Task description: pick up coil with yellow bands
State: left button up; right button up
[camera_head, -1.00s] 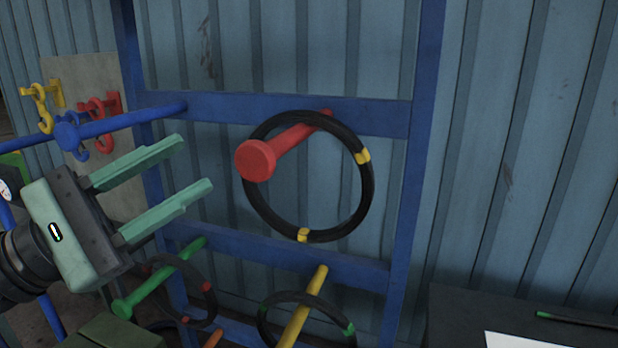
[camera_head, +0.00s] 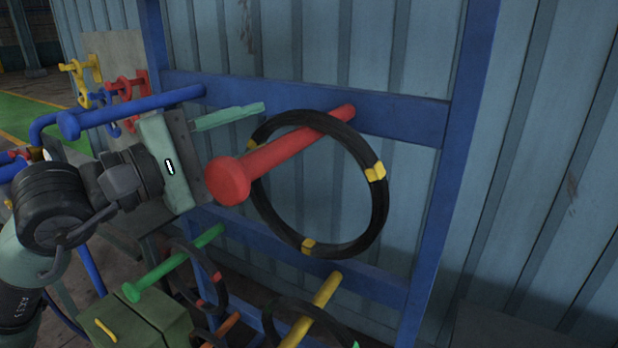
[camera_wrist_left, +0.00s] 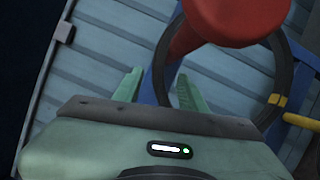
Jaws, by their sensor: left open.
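The coil with yellow bands (camera_head: 381,212) is a black ring hanging on a red peg (camera_head: 285,152) that sticks out from a blue rack. One yellow band shows at its right and one at its bottom. My left gripper (camera_head: 250,138) is open at the coil's left side, behind the peg's round head. Its upper finger shows; the lower one is hidden by the peg. In the left wrist view both green fingers (camera_wrist_left: 158,82) are apart, and the coil's dark left rim appears between them. Contact cannot be told. My right gripper is not in view.
Below, a coil with red bands (camera_head: 213,268) hangs by a green peg (camera_head: 172,263), and another dark coil hangs by a yellow peg (camera_head: 314,308). The blue rack (camera_head: 410,120) stands before a corrugated wall. Yellow and red hooks (camera_head: 126,86) are at left.

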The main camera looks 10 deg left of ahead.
aim_at(278, 121)
pick_arm(q)
jog(key=p+x, duration=0.1)
jog(key=x, duration=0.3)
jog(key=shift+a+r+p, duration=0.1)
jog(key=shift+r+p, duration=0.05)
jog(key=shift+p, duration=0.25)
jog(key=shift+w, duration=0.15)
grip_shut()
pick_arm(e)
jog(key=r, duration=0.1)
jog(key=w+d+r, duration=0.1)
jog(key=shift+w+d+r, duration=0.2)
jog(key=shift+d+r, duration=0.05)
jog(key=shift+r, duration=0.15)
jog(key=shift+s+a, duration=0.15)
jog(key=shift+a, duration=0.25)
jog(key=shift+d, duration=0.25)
